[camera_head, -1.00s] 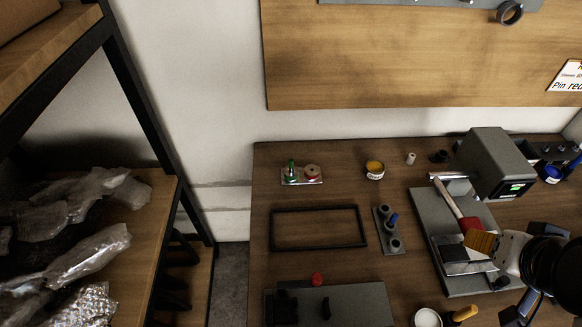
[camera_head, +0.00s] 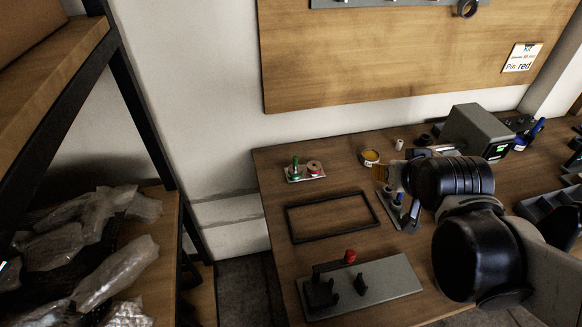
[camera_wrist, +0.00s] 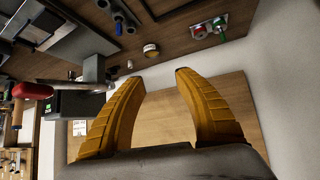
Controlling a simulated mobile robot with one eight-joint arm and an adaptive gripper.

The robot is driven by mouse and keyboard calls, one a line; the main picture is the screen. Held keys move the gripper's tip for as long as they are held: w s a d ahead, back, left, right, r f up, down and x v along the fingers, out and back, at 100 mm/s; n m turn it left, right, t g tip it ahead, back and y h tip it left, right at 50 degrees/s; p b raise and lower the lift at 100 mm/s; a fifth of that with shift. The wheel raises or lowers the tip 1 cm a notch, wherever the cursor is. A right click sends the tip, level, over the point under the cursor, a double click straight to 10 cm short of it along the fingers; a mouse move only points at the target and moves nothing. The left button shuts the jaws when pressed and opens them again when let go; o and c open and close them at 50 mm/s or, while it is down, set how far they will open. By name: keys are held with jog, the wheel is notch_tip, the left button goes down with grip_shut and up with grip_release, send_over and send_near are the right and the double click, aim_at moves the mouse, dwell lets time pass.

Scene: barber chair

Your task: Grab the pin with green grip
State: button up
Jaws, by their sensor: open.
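The pin with green grip (camera_head: 295,168) stands upright in a small light tray (camera_head: 293,180) at the back left of the table. A reddish round piece (camera_head: 314,167) sits beside it in the same tray. In the wrist view the green pin (camera_wrist: 218,25) is at the top right, with the red piece (camera_wrist: 199,31) next to it. My gripper (camera_head: 381,172) is right of the tray and well apart from it. In the wrist view my gripper (camera_wrist: 155,77) shows two yellow fingers spread apart with nothing between them.
A yellow-topped round tin (camera_head: 370,158) stands between the tray and my arm. A black rectangular frame (camera_head: 290,223) lies in front of the tray. A grey holder with posts (camera_head: 407,217) is below my gripper. A grey box machine (camera_head: 478,130) stands at right. The wall is close behind.

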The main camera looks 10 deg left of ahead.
jog(key=w+a+f+n+t+y+b, duration=0.1)
jog(key=w+a+f+n+y+b, duration=0.1)
jog(key=w+a+f, duration=0.55)
jog(key=n+t+y+b, duration=0.1)
jog(key=t+y+b, duration=0.1)
jog(key=y, duration=0.1)
send_near(296, 159)
jog(key=a, duration=0.1)
jog(key=b+x, duration=0.1)
jog(key=x, duration=0.2)
jog(key=b+x, duration=0.1)
jog(key=x, duration=0.3)
jog(key=b+x, duration=0.1)
jog(key=x, duration=0.2)
jog(key=shift+w+d+f+b, duration=0.3)
jog(key=shift+w+b, duration=0.05)
jog(key=shift+r, duration=0.1)
grip_shut()
